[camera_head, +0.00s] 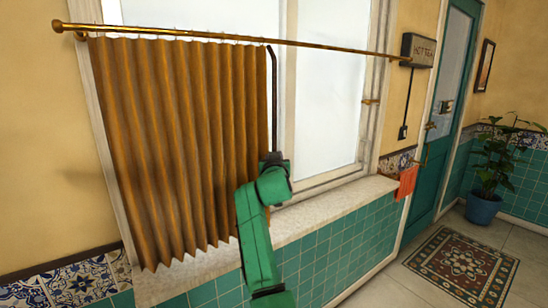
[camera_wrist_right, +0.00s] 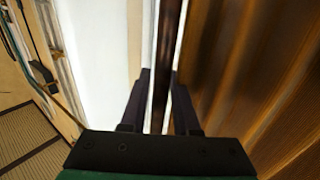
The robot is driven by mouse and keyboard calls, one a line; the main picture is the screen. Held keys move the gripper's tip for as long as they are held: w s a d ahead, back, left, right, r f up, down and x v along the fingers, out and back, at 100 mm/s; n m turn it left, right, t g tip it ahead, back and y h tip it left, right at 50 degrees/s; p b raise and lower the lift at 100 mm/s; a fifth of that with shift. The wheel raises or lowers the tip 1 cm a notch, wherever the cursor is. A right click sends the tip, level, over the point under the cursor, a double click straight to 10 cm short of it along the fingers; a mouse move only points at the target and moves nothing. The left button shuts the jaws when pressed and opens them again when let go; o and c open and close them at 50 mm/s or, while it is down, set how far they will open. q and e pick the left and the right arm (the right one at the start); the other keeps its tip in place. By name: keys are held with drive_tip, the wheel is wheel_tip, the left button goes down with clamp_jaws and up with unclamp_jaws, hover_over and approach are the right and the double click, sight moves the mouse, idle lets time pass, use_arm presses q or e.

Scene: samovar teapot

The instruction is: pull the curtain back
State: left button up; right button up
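The brown pleated curtain (camera_head: 180,140) hangs from a brass rail (camera_head: 230,38) and covers the left part of the window. A thin dark rod (camera_head: 274,100) hangs from the rail at the curtain's right edge. My right gripper (camera_head: 273,158) is at the rod's lower part, beside the curtain's edge. In the right wrist view the rod (camera_wrist_right: 167,45) runs between the two dark fingertips (camera_wrist_right: 161,75), which look closed on it. The curtain (camera_wrist_right: 260,70) fills the right side there. The head view hides the fingertips' contact. My left gripper is not in view.
A pale window sill (camera_head: 320,205) juts out below the window above green tiles. The bare window pane (camera_head: 328,100) lies to the right. An orange cloth (camera_head: 407,182), a sign box (camera_head: 418,50), a teal door (camera_head: 440,120) and a potted plant (camera_head: 485,205) are farther right.

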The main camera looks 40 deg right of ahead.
drive_tip(key=shift+s, duration=0.1)
drive_tip(key=b+v, duration=0.4)
drive_tip(key=v, duration=1)
drive_tip(key=shift+s+a+b, duration=0.15)
drive_tip(key=shift+a+b, duration=0.05)
drive_tip(key=shift+b, duration=0.1)
